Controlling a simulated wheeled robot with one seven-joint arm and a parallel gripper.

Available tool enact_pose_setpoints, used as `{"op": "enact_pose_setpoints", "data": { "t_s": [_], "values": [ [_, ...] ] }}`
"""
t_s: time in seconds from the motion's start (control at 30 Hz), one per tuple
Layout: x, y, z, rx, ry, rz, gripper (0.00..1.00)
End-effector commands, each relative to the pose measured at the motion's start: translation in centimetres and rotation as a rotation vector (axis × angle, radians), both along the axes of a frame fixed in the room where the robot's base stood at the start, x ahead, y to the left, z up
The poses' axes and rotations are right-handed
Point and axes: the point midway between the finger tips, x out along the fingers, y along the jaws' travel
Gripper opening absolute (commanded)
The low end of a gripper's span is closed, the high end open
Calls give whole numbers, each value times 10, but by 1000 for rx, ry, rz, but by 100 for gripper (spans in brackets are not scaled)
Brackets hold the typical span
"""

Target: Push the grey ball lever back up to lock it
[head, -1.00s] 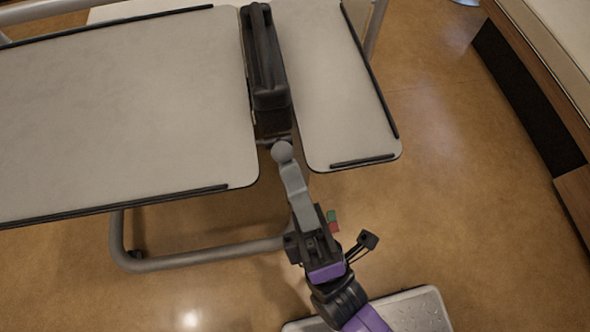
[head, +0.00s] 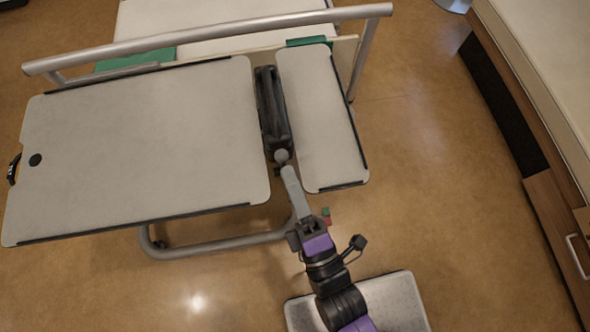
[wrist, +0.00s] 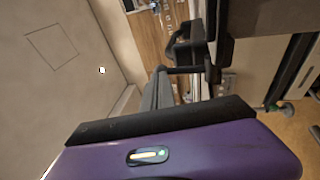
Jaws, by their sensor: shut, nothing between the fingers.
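The grey ball (head: 282,156) of the lever shows in the head view at the near end of the black column head (head: 273,110), in the gap between the two table tops. My gripper (head: 287,171) is shut and empty. Its grey fingers point away from me, with their tips just on the near side of the ball. I cannot tell whether they touch it. The lever's arm is mostly hidden behind the ball and fingers. In the wrist view the purple body of my gripper fills the bottom, and the ball is not clearly visible.
The large table top (head: 140,150) lies left of the column and the small top (head: 320,120) right of it. A grey base tube (head: 210,247) runs below. A bed rail (head: 210,38) crosses behind. A wooden cabinet (head: 555,225) stands at right, with open floor before it.

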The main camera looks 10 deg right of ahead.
Motion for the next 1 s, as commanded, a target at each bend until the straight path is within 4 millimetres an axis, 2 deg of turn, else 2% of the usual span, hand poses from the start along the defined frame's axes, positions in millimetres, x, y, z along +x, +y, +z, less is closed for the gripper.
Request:
{"op": "enact_pose_setpoints", "data": {
  "t_s": [0.03, 0.4, 1.0],
  "values": [
    [1, -1, 8, 1, 18, -2, 0],
    [7, 0, 5, 2, 96, -1, 0],
    [8, -1, 4, 2, 103, 0, 0]
  ]
}}
